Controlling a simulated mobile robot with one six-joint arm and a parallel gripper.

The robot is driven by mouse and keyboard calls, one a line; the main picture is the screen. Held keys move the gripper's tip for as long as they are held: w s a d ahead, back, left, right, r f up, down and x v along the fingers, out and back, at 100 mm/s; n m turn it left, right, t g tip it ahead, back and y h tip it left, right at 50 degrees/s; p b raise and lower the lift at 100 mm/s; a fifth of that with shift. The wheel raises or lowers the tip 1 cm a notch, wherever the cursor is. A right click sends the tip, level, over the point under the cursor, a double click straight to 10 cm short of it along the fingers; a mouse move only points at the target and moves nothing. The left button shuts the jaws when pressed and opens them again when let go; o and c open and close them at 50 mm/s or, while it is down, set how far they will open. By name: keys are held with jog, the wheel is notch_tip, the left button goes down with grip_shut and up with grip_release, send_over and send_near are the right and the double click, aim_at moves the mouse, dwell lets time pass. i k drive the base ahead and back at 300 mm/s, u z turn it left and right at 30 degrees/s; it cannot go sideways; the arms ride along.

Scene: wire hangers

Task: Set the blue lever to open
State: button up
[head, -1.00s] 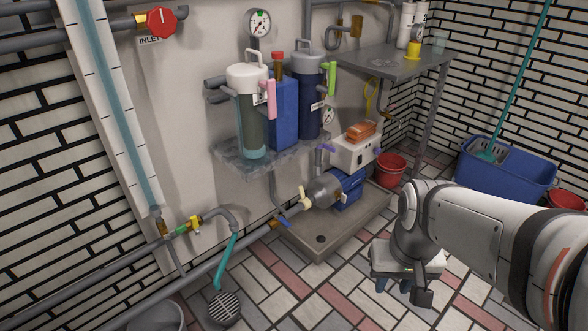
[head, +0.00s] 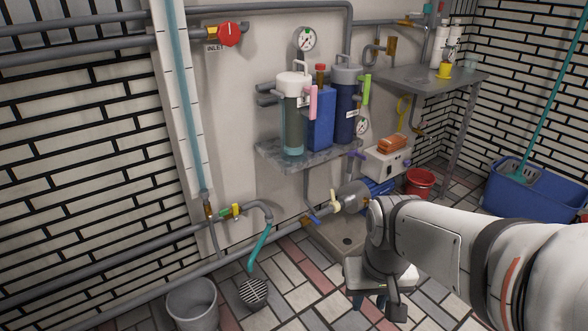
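The blue lever (head: 314,219) is a small handle on the grey low pipe at the foot of the wall, next to a brass fitting (head: 305,221) and left of the pump. It slants down to the right, across the pipe's line. My gripper (head: 369,303) hangs pointing down over the tiled floor, to the right of and lower in the picture than the lever.
A cream lever (head: 336,202) sits right beside the blue one, by the pump (head: 353,195). A grey bucket (head: 192,304) and floor drain (head: 254,292) stand below. A filter shelf (head: 268,155) juts out above.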

aim_at(311, 218)
jog(key=u, duration=0.05)
jog(key=i, duration=1)
jog(key=z, duration=0.25)
jog(key=k, duration=0.7)
jog(key=u, duration=0.7)
jog(key=i, duration=0.45)
jog(key=z, duration=0.1)
